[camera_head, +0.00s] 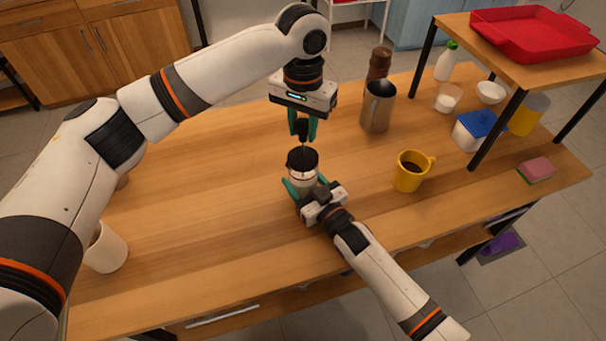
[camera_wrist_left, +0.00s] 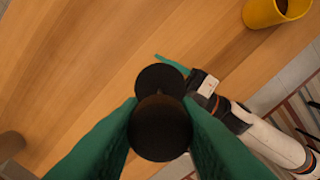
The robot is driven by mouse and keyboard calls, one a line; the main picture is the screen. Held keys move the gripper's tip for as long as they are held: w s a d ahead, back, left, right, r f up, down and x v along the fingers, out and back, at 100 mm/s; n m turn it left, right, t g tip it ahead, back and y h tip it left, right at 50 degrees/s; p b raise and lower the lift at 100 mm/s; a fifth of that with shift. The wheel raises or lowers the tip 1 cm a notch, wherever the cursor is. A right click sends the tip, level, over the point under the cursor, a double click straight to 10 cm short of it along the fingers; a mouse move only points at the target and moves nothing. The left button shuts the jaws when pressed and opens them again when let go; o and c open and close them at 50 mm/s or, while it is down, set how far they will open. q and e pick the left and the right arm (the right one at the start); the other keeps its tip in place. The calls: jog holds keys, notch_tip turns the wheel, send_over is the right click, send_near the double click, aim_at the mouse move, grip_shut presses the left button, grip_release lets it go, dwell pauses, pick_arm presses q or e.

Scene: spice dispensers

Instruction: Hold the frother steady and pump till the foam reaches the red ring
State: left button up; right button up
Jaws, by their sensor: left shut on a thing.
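The frother (camera_head: 302,176) stands upright on the wooden table, a pale see-through body with a black lid. Its thin rod rises well above the lid to a black knob (camera_head: 302,128). My left gripper (camera_head: 302,124) comes from above, its green fingers shut on the knob, which fills the middle of the left wrist view (camera_wrist_left: 160,128). The lid shows just behind it (camera_wrist_left: 160,78). My right gripper (camera_head: 305,187) comes from the front right, its green fingers closed around both sides of the body. The foam level and red ring are too small to make out.
A yellow mug (camera_head: 409,178) with dark contents stands to the right. A metal pitcher (camera_head: 378,108) and brown bottle (camera_head: 379,63) stand behind. A white cup (camera_head: 105,250) is at front left. A raised shelf with a red tray (camera_head: 530,36) stands at right. The left tabletop is mostly clear.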

aim_at(303, 143)
pick_arm(q)
jog(key=shift+f, duration=2.3)
jog(key=shift+r, duration=0.15)
jog(key=shift+r, duration=3.05)
jog(key=shift+f, duration=3.25)
jog(key=o, duration=1)
jog(key=shift+r, duration=0.1)
